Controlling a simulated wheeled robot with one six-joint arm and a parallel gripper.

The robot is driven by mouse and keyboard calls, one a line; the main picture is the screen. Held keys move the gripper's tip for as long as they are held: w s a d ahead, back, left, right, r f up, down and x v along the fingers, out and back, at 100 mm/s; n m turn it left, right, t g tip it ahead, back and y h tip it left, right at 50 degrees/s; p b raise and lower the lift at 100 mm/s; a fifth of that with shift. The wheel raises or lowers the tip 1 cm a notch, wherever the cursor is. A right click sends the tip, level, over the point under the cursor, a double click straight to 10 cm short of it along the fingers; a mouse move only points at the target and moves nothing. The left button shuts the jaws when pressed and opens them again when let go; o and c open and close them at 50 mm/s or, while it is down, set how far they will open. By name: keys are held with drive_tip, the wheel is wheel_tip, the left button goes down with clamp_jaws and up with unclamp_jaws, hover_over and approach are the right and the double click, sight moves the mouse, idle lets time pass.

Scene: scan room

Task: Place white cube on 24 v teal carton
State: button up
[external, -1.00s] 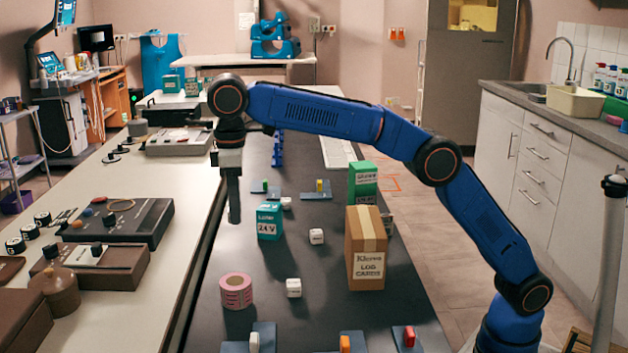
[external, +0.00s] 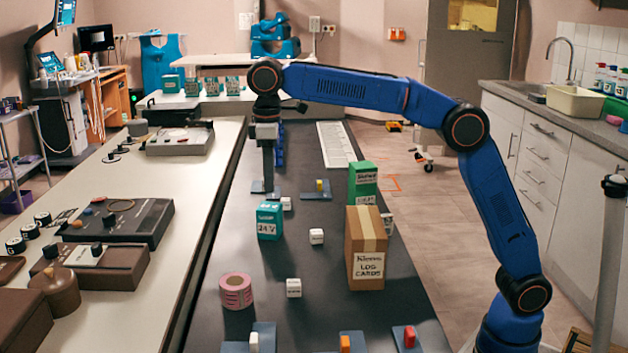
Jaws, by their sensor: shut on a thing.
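The 24 V teal carton (external: 270,221) stands upright on the dark bench top, left of centre. Three white cubes rest on the bench: one (external: 286,204) just behind the carton, one (external: 316,237) to its right, and one (external: 293,288) nearer the camera. Nothing is seen on the carton's top.
A brown log cards box (external: 368,262) and a green carton (external: 361,187) stand to the right. A pink tape roll (external: 236,291) stands at front left. Blue plates with small coloured pieces lie at front and back. The bench's middle is mostly clear.

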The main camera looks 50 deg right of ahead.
sight(270, 206)
drive_tip(key=shift+f, duration=2.2)
drive_tip(key=shift+f, duration=0.15)
drive_tip(key=o, duration=1)
wheel_tip(270, 206, up, 11)
drive_tip(key=shift+a+f, duration=0.1)
drive_tip(key=shift+r, duration=0.75)
